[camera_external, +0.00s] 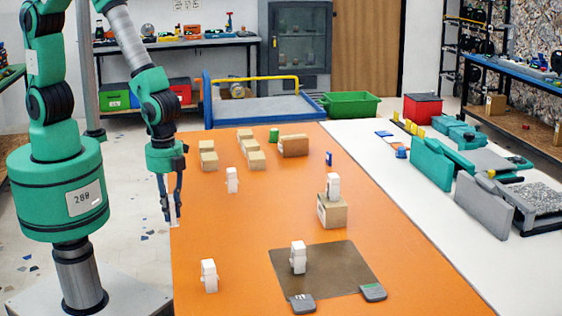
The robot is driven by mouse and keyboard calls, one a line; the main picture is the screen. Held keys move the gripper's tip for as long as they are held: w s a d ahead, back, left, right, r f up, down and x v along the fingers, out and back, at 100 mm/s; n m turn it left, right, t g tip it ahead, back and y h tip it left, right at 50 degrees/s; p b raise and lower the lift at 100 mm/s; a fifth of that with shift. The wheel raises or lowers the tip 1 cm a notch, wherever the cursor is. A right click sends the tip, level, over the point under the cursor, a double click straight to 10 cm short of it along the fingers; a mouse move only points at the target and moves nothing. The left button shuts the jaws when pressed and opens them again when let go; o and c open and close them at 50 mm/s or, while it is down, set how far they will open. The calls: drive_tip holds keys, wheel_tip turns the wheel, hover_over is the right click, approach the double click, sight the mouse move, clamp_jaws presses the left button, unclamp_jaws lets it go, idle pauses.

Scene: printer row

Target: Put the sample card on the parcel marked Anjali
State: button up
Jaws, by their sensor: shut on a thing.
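My gripper (171,214) points down at the left edge of the orange table, with its fingers shut on a small thin white piece (174,222). It is too small to tell for sure that this is the sample card. Several brown parcels stand on the table: small ones at the far left (208,160) and far middle (246,135), a wider one (293,146) beside these, and a larger one (332,212) right of centre with a white upright object (333,187) on top. No name can be read on any parcel. My gripper is apart from all of them.
More white upright objects stand on the orange table (230,225): at the left (232,180), at front left (209,276) and on a brown mat (340,265). A green item (273,135) and a small blue item (328,158) stand far back. The table's centre is clear.

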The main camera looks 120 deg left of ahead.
sight(170, 198)
drive_tip(key=r, duration=1.3)
drive_tip(key=shift+a, duration=0.3)
drive_tip(key=a+r+n+p, duration=0.1)
drive_tip(key=a+n+p, duration=0.6)
drive_tip(key=a, duration=2.4)
drive_tip(key=s+a+n+p, duration=0.2)
drive_tip(key=s+a, duration=0.3)
drive_tip(key=a, duration=0.4)
drive_tip(key=s+a+f+n+p, duration=0.1)
drive_tip(key=s+a+n+p, duration=0.1)
drive_tip(key=s+a, duration=0.5)
drive_tip(key=s+a+n+p, duration=0.15)
drive_tip(key=s+a, duration=0.25)
drive_tip(key=a, duration=0.6)
drive_tip(key=f, duration=0.5)
drive_tip(key=shift+w+d+f+p, duration=0.1)
drive_tip(key=shift+d+f+p, duration=0.05)
drive_tip(key=shift+d+p, duration=0.2)
drive_tip(key=shift+a, duration=0.1)
